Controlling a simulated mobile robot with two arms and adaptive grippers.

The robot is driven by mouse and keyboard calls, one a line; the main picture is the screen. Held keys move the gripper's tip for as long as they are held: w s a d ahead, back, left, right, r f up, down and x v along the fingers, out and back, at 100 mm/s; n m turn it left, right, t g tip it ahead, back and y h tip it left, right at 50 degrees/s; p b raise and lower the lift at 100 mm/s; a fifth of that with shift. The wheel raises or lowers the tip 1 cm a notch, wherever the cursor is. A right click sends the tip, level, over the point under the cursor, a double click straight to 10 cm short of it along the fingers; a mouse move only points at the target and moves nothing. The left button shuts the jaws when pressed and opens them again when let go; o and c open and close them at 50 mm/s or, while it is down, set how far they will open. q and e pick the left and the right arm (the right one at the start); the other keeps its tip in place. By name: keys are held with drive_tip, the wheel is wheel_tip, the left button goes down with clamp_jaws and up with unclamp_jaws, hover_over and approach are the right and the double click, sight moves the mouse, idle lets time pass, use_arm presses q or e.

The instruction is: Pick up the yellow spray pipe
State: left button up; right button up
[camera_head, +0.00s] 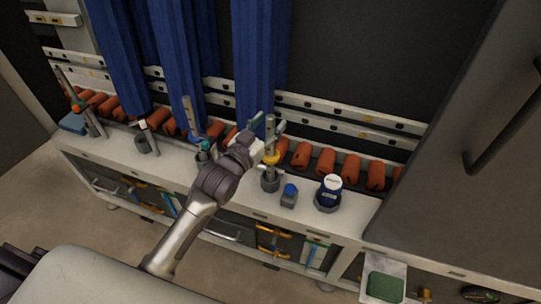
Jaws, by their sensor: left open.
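The yellow spray pipe (270,157) stands upright on the white counter, right of the picture's middle. It is a grey tube with a yellow ring and a dark base. My left gripper (268,135) reaches over the counter from the lower left and is close to the pipe's upper part. The gripper is open. Its fingers overlap the pipe in this view, and I cannot tell whether they touch it. My right gripper is not in view.
The white counter (232,181) also holds a small blue-capped bottle (289,195), a dark blue jar (329,192) and other upright pipes (192,120). Orange rollers (325,161) and blue curtains (262,60) are behind. A large grey door (470,110) stands at the right.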

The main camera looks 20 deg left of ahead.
use_arm(q)
drive_tip(key=shift+w+d, duration=0.15)
drive_tip(key=shift+w, duration=0.3)
drive_tip(key=shift+s, duration=0.1)
drive_tip(key=shift+c, duration=0.2)
clamp_jaws()
